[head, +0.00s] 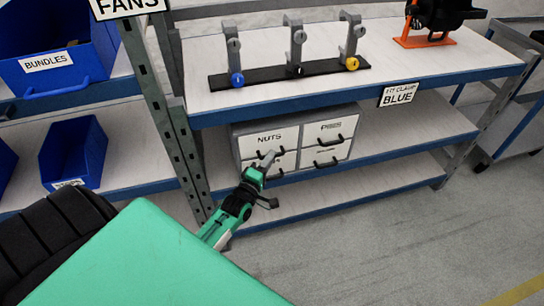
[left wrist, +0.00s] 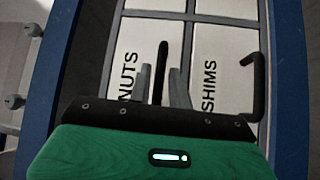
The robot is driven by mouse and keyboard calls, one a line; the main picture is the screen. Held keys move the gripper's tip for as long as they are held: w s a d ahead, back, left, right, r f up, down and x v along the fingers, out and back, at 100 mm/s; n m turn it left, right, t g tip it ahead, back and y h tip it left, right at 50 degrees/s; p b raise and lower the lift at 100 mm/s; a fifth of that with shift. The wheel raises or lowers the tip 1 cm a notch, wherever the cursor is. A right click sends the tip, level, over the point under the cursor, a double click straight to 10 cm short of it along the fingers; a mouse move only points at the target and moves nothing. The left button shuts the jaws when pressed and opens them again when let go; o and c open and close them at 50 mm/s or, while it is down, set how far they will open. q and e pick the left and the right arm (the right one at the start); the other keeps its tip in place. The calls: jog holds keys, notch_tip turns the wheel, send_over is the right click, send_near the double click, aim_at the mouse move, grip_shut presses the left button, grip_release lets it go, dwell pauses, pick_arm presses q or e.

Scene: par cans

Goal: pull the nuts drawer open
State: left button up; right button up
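The nuts drawer (head: 266,138) is the top left drawer of a grey unit on the middle shelf. Its white front, labelled NUTS, looks flush with its neighbours. In the left wrist view its label (left wrist: 128,75) reads sideways. My left gripper (head: 268,160) is at this drawer's front. In the head view the gripper partly hides the handle. My right gripper is not in view.
The shims drawer (left wrist: 210,65) is just below, with its own handle (left wrist: 256,75). The pegs drawer (head: 330,128) is to the right. The upper shelf's blue edge (head: 300,104) runs above the unit. Open floor (head: 400,240) lies in front. Blue bins (head: 75,153) stand at left.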

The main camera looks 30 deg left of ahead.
pick_arm(q)
jog(key=shift+w+r, duration=0.1)
jog(key=shift+w, duration=0.9)
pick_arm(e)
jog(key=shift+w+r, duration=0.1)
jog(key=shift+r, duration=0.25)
pick_arm(q)
grip_shut()
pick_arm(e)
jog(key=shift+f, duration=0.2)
pick_arm(q)
jog(key=shift+s, duration=0.1)
